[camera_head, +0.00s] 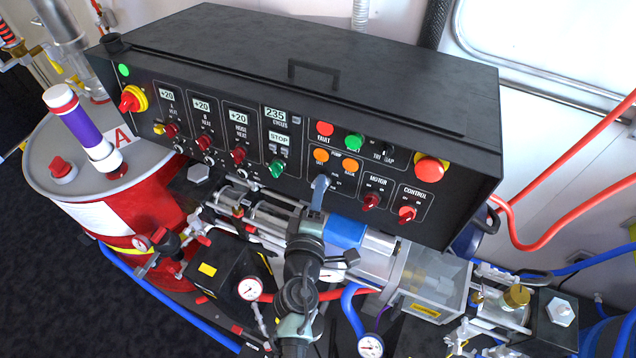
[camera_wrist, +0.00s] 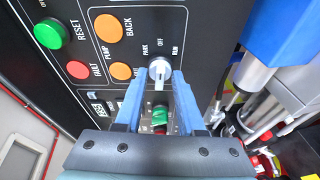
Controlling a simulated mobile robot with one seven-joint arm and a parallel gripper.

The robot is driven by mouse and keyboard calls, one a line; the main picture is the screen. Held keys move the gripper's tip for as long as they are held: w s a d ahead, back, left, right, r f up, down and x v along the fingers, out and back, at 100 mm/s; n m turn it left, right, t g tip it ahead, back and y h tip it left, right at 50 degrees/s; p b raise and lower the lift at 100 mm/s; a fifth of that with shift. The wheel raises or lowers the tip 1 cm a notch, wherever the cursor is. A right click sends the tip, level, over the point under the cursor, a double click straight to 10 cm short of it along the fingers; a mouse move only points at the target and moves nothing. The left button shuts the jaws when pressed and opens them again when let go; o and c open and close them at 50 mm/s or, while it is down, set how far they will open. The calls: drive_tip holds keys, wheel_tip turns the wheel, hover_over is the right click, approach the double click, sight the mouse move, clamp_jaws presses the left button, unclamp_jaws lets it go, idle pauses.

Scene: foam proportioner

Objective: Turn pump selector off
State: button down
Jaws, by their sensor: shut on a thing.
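The pump selector (camera_wrist: 160,68) is a pale round knob on the black panel. In the wrist view the labels PARK, OFF and RUN fan out around its far side, with OFF in the middle. My gripper (camera_wrist: 161,80) has its blue fingers on either side of the knob's grip and is shut on it. Which label the knob points to is not clear. In the head view my gripper (camera_head: 320,188) reaches up to the panel below the orange pump buttons, and its fingers hide the selector.
Orange buttons (camera_head: 321,155) sit just above my fingers. The red motor knob (camera_head: 371,201) and red control knob (camera_head: 407,214) are to the right, with a red emergency button (camera_head: 431,169) above. A green knob (camera_head: 278,167) is left. A blue-banded cylinder (camera_head: 345,232) lies close below.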

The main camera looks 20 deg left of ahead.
drive_tip(key=shift+n+p, duration=0.4)
drive_tip(key=shift+n, duration=0.1)
drive_tip(key=c, duration=0.9)
unclamp_jaws()
drive_tip(key=shift+s, duration=0.1)
drive_tip(key=b+v, duration=0.2)
drive_tip(key=v, duration=1)
drive_tip(key=shift+s+r, duration=0.2)
drive_tip(key=shift+s, duration=0.15)
drive_tip(key=shift+d, duration=0.1)
